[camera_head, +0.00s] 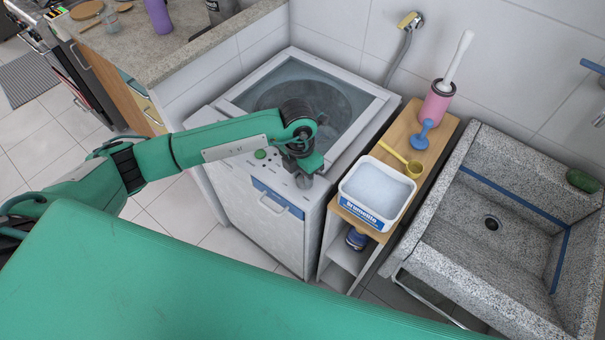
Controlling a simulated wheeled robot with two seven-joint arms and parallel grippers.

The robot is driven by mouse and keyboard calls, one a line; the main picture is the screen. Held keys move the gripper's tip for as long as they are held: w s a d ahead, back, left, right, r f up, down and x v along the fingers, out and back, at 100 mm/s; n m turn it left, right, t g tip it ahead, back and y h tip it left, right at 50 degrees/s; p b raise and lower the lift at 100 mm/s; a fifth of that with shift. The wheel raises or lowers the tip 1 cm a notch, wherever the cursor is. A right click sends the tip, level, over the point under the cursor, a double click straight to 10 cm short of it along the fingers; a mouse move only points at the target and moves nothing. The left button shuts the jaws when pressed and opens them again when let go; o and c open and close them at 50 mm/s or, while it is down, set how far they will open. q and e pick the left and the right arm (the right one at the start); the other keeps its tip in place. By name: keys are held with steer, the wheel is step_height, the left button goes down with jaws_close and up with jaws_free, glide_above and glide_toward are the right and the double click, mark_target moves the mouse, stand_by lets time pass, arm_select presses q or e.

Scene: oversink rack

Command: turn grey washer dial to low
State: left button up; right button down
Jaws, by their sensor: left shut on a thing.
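The washer (243,203) is a white top-loading machine with a dark see-through lid, standing in the middle of the view. Its control panel runs along the front top edge, with a round green dial (261,154) and small marks. The grey washer dial (304,182) is at the panel's right part, mostly covered by my left gripper (303,175). My left gripper points down from above and is shut on the grey dial. The dial's setting and its labels are too small or hidden to read. My right gripper is not in view.
Right of the washer, a narrow wooden-topped shelf (400,128) holds a white tub of powder (376,190), a yellow scoop (402,160), a blue plunger-like item (423,135) and a brush in a pink holder (437,103). A stone sink (490,255) stands farther right, a counter (180,45) at left.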

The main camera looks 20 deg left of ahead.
mark_target(300, 175)
arm_select(q)
steer(key=o, duration=1)
steer(key=shift+c, duration=0.2)
step_height(300, 175, up, 14)
steer(key=b, duration=0.2)
steer(key=shift+w+a+b, duration=0.3)
steer(key=shift+a+b, duration=0.1)
steer(key=shift+a, duration=0.05)
steer(key=shift+f, duration=0.1)
